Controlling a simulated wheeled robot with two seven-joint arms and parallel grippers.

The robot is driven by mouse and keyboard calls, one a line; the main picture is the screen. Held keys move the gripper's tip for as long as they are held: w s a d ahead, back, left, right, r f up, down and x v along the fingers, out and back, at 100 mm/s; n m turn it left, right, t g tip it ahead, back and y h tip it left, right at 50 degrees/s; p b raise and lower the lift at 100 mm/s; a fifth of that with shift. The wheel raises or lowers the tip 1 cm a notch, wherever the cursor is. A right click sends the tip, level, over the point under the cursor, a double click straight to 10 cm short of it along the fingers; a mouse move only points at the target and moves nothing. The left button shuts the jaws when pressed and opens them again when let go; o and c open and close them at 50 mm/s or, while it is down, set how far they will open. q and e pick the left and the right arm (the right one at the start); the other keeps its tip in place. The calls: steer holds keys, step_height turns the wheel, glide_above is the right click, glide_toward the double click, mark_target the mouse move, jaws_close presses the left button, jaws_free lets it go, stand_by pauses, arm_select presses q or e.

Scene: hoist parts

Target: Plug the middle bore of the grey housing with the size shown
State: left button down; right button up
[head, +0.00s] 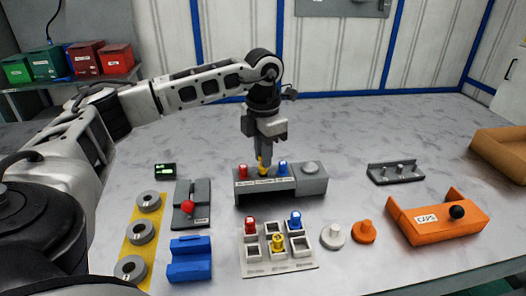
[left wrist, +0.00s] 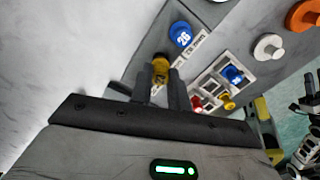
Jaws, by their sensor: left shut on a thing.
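The grey housing (head: 310,187) stands mid-table, a red plug (head: 243,171) at its left bore and a blue plug (head: 283,168) marked 26 at its right bore. My left gripper (head: 264,158) points down over the middle bore, shut on a yellow plug (left wrist: 160,66). The plug is at the middle bore; I cannot tell how deep it sits. A light grey tray (head: 252,268) in front holds a red plug (head: 249,225), a yellow plug (head: 278,243) and a blue plug (head: 295,220). A small black display (head: 165,170) has green marks too small to read. My right gripper is out of view.
Left of the tray are a blue block (head: 190,262), a grey plate with a red knob (head: 187,207) and a yellow strip (head: 137,222) with grey rings. To the right are white (head: 333,236) and orange (head: 364,233) knobs, an orange bracket (head: 440,230) and a grey pegged rack (head: 395,175).

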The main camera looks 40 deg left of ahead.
arm_select(q)
steer(key=shift+f, duration=0.2)
stand_by(0.9)
steer(key=shift+f, duration=0.15)
stand_by(0.3)
steer(key=shift+f, duration=0.3)
stand_by(0.3)
steer(key=shift+f+b, duration=0.35)
steer(key=shift+b, duration=0.05)
steer(key=shift+f, duration=0.1)
stand_by(1.2)
stand_by(0.7)
steer(key=shift+f+p, duration=0.1)
steer(key=shift+p, duration=0.2)
stand_by(0.7)
